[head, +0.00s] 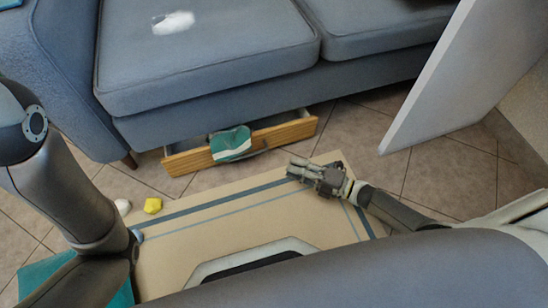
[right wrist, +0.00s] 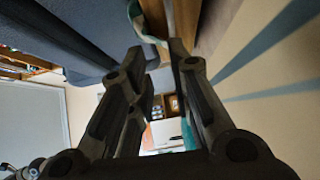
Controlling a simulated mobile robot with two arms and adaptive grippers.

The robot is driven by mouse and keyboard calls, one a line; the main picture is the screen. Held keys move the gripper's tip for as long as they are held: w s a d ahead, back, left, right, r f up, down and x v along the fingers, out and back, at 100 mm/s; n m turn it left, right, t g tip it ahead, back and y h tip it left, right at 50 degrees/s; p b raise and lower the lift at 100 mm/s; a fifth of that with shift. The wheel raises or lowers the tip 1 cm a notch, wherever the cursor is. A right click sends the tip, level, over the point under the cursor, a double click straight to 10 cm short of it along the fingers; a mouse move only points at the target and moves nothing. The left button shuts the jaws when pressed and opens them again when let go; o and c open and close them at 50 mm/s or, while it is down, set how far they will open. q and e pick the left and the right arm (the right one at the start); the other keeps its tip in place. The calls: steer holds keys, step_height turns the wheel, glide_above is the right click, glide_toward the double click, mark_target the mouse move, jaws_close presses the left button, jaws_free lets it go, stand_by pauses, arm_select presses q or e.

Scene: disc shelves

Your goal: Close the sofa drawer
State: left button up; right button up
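The sofa (head: 210,50) is blue-grey, and its wooden drawer (head: 288,133) stands pulled out below the seat. A teal and white cloth (head: 231,144) hangs over the middle of the drawer front. My right gripper (head: 293,169) is in front of the drawer's right half, apart from it, low over the rug. In the right wrist view its two fingers (right wrist: 158,62) stand apart with nothing between them. Part of the cloth shows at the top of that view (right wrist: 135,18). My left arm comes in at the left, but its gripper is not visible.
A beige rug (head: 245,215) with blue stripes lies before the sofa. A yellow item (head: 153,205) and a white item (head: 123,206) lie near its left edge. A pale upright panel (head: 450,75) stands at the right. Bare tiles lie between drawer and rug.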

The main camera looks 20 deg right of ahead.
steer(key=a+f+b, duration=0.1)
steer(key=a, duration=0.1)
steer(key=a+f+m+h+b, duration=0.1)
steer(key=a+b, duration=0.1)
steer(key=s+a+f+h+b, duration=0.1)
steer(key=a+f+b, duration=0.1)
steer(key=a, duration=0.1)
steer(key=shift+s+f+m, duration=0.1)
steer(key=shift+m, duration=0.3)
steer(key=a+r+m+t+h+b, duration=0.1)
steer(key=h+b, duration=0.1)
steer(key=shift+b, duration=0.35)
steer(key=shift+w+d+r+m+t+h+b, duration=0.1)
steer(key=shift+d+r+m+t+h+b, duration=0.1)
steer(key=shift+r+m+t+h+b, duration=0.25)
steer(key=shift+w+d+r+m+t+h+b, duration=0.15)
steer(key=shift+r+m+h+b, duration=0.1)
steer(key=shift+r+m, duration=0.25)
steer(key=shift+d+r, duration=0.15)
steer(key=shift+r, duration=0.15)
steer(key=shift+m+h, duration=0.25)
steer(key=shift+h, duration=0.15)
steer(key=x, duration=0.3)
steer(key=b+x, duration=0.1)
steer(key=x, duration=0.6)
steer(key=shift+w+r, duration=0.3)
steer(key=shift+w, duration=0.1)
steer(key=shift+c, duration=0.3)
jaws_close()
